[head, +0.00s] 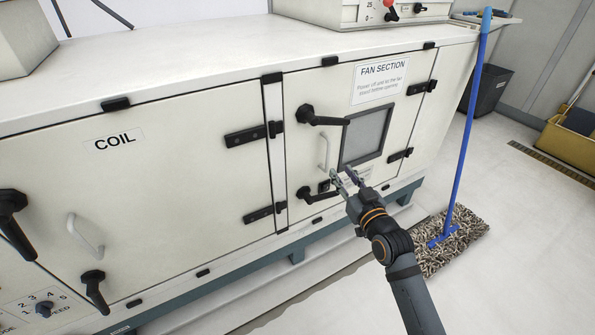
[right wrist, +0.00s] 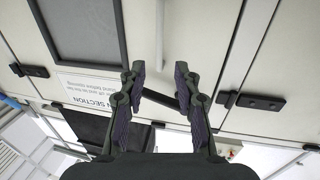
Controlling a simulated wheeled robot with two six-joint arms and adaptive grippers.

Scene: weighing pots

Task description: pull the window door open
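The window door (head: 300,90) is the cream fan section panel with a dark-framed window (head: 367,135); it sits closed in the unit's front. Its white bar handle (head: 323,152) stands upright left of the window. One black latch (head: 320,116) is above the handle and another (head: 317,195) below, both pointing right. My right gripper (head: 343,174) is open and empty in front of the door's lower part, right of and below the handle. In the right wrist view, the white handle (right wrist: 160,35) lies beyond the gap between the open fingertips (right wrist: 160,68). My left gripper is not in view.
The coil door (head: 170,165) is to the left, with its own handle (head: 85,235) and black latches. A blue-handled mop (head: 460,130) stands right of the unit. A dark bin (head: 487,90) and yellow bucket (head: 570,140) are behind it.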

